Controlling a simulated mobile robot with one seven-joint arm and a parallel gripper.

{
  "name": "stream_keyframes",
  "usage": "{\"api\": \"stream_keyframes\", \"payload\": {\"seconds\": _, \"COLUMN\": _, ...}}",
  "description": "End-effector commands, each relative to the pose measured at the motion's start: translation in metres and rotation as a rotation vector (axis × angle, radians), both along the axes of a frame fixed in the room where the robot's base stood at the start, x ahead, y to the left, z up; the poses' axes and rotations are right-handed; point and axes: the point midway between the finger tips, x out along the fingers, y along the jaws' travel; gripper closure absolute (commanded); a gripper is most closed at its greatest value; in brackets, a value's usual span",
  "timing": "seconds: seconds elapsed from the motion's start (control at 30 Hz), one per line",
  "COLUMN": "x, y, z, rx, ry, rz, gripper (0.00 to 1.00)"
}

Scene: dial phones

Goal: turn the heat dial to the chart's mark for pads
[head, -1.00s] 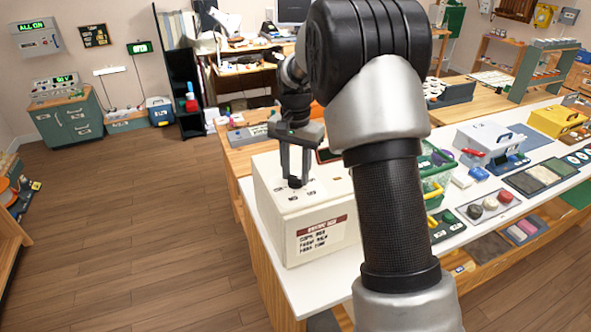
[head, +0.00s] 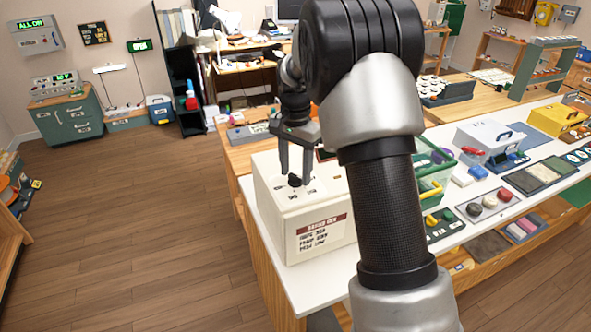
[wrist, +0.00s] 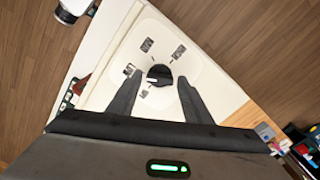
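The heat dial is a black knob (head: 294,180) on top of a cream box (head: 278,210). In the wrist view the open fingers (wrist: 156,88) stand apart from the knob, with gaps on both sides. A chart (head: 322,234) with a red header is on the box's front; its lines are too blurred to read surely.
The box stands on a white-topped table (head: 268,222) near its left end. A green basket (head: 432,185) with coloured items is to the right, behind my arm. Open wooden floor lies to the left.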

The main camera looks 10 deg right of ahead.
Motion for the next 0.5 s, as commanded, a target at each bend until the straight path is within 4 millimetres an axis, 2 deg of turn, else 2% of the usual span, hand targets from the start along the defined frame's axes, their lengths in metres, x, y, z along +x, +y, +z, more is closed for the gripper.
{"api": "stream_keyframes", "payload": {"seconds": 0.33, "x": 0.0, "y": 0.0, "z": 0.001, "rx": 0.001, "ry": 0.001, "rz": 0.0, "gripper": 0.47}}
{"api": "stream_keyframes", "payload": {"seconds": 0.5, "x": 0.001, "y": 0.0, "z": 0.017, "rx": 0.0, "ry": -0.004, "rz": 0.0, "gripper": 0.47}}
